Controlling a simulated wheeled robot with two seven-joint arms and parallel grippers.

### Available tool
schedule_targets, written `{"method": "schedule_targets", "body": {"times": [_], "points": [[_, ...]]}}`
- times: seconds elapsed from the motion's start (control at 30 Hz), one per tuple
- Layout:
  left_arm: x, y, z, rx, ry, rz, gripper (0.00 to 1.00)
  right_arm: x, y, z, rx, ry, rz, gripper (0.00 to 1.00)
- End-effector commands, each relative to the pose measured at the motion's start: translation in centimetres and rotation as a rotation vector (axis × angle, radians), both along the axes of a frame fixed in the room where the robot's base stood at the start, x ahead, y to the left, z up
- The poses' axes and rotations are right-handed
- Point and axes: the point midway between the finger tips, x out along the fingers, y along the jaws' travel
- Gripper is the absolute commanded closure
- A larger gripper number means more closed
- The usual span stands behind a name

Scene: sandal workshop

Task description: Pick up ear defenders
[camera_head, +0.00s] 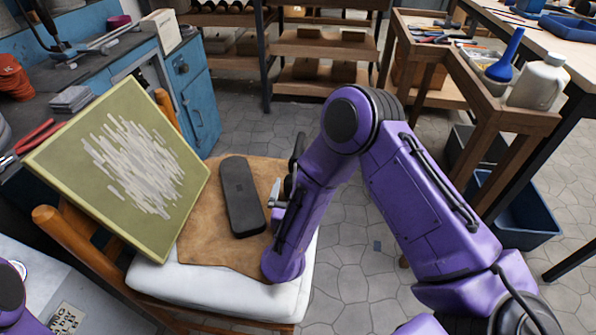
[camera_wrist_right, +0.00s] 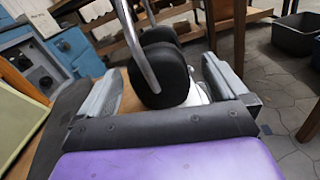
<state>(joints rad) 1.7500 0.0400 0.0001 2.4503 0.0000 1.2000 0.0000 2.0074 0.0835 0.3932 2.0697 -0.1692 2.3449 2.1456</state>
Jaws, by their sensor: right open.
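The ear defenders, with black cups (camera_wrist_right: 163,68) and a bare metal headband (camera_wrist_right: 137,45), show in the right wrist view. The cups appear in the gap between the two fingers of my right gripper (camera_wrist_right: 160,75), with no clear grip on them. In the head view my right gripper (camera_head: 279,194) is low over the right side of the chair seat. Its forearm hides most of what lies behind it; a dark curved piece (camera_head: 297,150) beside it may be part of the ear defenders. My right gripper is open. My left gripper is out of view.
A dark oblong case (camera_head: 241,195) lies on brown leather (camera_head: 205,235) over the white chair cushion (camera_head: 180,285). A framed green panel (camera_head: 70,165) leans at the left of the chair. A wooden bench (camera_head: 505,112) stands right; tiled floor (camera_head: 350,255) is open between.

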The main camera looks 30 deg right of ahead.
Motion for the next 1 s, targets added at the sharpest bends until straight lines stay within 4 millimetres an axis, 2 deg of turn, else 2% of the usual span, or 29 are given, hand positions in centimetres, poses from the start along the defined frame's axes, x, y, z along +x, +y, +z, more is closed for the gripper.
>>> {"method": "schedule_targets", "body": {"times": [0.1, 0.2, 0.43, 0.47, 0.6, 0.63, 0.87, 1.0], "points": [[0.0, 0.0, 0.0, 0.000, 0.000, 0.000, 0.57, 2.0, -1.1, 0.1, 0.000, -0.002, -0.003, 0.00], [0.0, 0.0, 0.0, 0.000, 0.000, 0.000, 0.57, 2.9, -1.7, 0.1, 0.001, 0.000, -0.001, 0.00], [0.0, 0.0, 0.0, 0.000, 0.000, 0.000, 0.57, 3.1, -1.8, 0.1, 0.000, 0.000, 0.002, 0.00], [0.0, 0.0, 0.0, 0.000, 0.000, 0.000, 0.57, 3.1, -1.8, 0.1, 0.000, 0.000, 0.002, 0.06], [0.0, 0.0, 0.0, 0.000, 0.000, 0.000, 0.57, 3.1, -1.8, 0.1, 0.000, 0.000, 0.002, 0.52], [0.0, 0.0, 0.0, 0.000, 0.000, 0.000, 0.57, 3.1, -1.8, 0.1, 0.000, 0.000, 0.002, 0.59], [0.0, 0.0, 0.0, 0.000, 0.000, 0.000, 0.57, 3.1, -1.8, 0.2, 0.001, -0.001, 0.002, 0.59], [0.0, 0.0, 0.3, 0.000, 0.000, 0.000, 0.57, 3.2, -1.8, 1.0, 0.001, -0.002, 0.001, 0.59]]}}
